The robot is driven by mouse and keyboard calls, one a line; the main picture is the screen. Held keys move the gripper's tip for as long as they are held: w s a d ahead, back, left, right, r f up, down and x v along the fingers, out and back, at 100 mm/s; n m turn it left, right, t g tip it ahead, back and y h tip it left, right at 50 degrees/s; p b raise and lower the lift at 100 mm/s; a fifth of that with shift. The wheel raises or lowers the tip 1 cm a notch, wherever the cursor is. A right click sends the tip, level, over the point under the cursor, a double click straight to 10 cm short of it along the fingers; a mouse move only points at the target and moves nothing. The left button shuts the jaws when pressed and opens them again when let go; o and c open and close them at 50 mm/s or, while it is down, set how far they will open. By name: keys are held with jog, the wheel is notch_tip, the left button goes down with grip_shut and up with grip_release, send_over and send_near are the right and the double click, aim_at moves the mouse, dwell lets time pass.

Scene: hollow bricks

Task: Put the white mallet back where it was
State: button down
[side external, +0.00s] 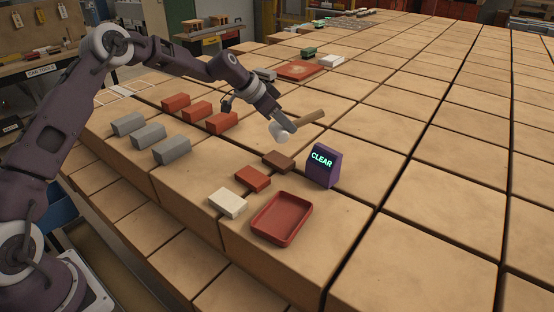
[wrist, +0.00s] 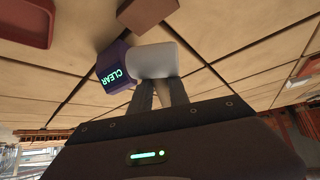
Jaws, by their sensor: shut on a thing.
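The white mallet has a white head (side external: 282,133) and a wooden handle (side external: 308,119) that points to the right in the side view. My gripper (side external: 275,117) is shut on the mallet and holds it above the tiled top, behind the brown brick (side external: 278,161). In the wrist view, the fingers (wrist: 162,94) meet the white head (wrist: 152,60).
A purple sign (side external: 323,166) reading CLEAR stands close to the right. A red tray (side external: 282,219), a red brick (side external: 253,179) and a white brick (side external: 228,203) lie in front. Grey bricks (side external: 148,136) and red bricks (side external: 197,110) are left. The right side is clear.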

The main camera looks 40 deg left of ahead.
jog(key=s+a+n+g+y, duration=0.1)
jog(key=s+a+n, duration=0.2)
jog(key=s+a, duration=0.35)
jog(key=s+a+n+g+y, duration=0.1)
jog(key=s+a+n, duration=0.25)
jog(key=a, duration=0.55)
jog(key=f, duration=0.6)
jog(key=s+f, duration=0.1)
jog(key=f, duration=0.2)
jog(key=shift+a+f, duration=0.1)
jog(key=shift+f, duration=0.25)
jog(key=c, duration=1.7)
grip_release()
jog(key=shift+f, duration=0.2)
jog(key=o, duration=0.4)
jog(key=shift+o, duration=0.2)
